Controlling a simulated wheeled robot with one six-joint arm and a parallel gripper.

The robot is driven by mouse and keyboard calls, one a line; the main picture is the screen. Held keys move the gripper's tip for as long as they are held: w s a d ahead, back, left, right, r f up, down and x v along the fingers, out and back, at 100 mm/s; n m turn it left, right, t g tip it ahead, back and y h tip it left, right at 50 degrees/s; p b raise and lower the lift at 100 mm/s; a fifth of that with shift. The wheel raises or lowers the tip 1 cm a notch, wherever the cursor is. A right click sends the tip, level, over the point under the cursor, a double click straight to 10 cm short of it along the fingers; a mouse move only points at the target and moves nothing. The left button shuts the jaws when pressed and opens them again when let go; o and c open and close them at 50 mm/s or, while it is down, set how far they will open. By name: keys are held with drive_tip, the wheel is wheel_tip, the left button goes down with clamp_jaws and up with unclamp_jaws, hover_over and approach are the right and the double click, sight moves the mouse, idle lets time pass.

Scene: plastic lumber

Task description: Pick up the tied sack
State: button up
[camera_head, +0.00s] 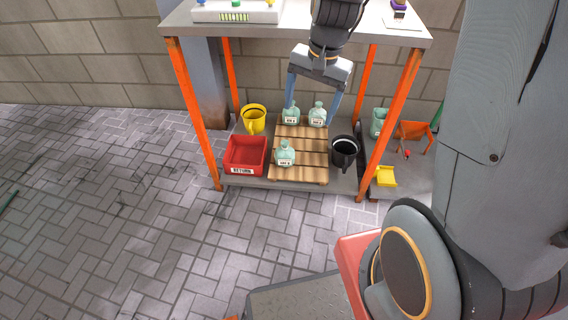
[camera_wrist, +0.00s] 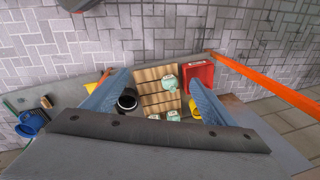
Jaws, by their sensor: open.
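Several pale green tied sacks with white labels show. In the wrist view the front sack (camera_wrist: 169,83) lies between the fingers, with the other two lower down, partly cut by the gripper body. My gripper (camera_head: 311,110) is open and empty, pointing down above the pallet. Its fingers appear apart from the sacks. Label text is too small to read surely.
A red bin (camera_head: 246,154) and yellow mug (camera_head: 254,119) stand left of the pallet; a black mug (camera_head: 344,151) stands right. A pale green container (camera_head: 378,122) and yellow tray (camera_head: 385,176) are farther right. Orange legs (camera_head: 193,110) and the tabletop (camera_head: 400,35) frame the shelf.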

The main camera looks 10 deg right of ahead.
sight(287, 143)
drive_tip(key=w+f+m+y+b, duration=0.1)
drive_tip(key=w+f+m+b, duration=0.4)
drive_tip(key=f, duration=0.9)
drive_tip(key=w+d+f+m+y+b, duration=0.1)
drive_tip(key=w+f+m+b, duration=0.4)
drive_tip(key=w+f+b, duration=0.7)
drive_tip(key=w+f+m+y+b, duration=0.1)
drive_tip(key=w+f+m+b, duration=0.3)
drive_tip(key=w+f+b, duration=0.5)
drive_tip(key=shift+w+d+f+m, duration=0.15)
drive_tip(key=shift+w+f, duration=0.3)
drive_tip(key=shift+f, duration=0.8)
drive_tip(key=shift+w+f+m, duration=0.1)
drive_tip(key=shift+w+f, duration=0.35)
drive_tip(key=shift+f, duration=0.85)
drive_tip(key=shift+w+d+f+m, duration=0.15)
drive_tip(key=shift+w+f, duration=0.3)
drive_tip(key=shift+f, duration=0.8)
drive_tip(key=shift+w+a+f+b, duration=0.2)
drive_tip(key=shift+f+b, duration=0.35)
drive_tip(key=shift+f, duration=0.1)
drive_tip(key=b+x, duration=0.2)
drive_tip(key=x, duration=0.1)
drive_tip(key=b+x, duration=0.2)
drive_tip(key=x, duration=0.1)
drive_tip(key=shift+w+a+f, duration=0.1)
drive_tip(key=shift+w+f, duration=0.15)
drive_tip(key=shift+f, duration=0.05)
drive_tip(key=shift+r, duration=0.1)
drive_tip(key=c, duration=1.6)
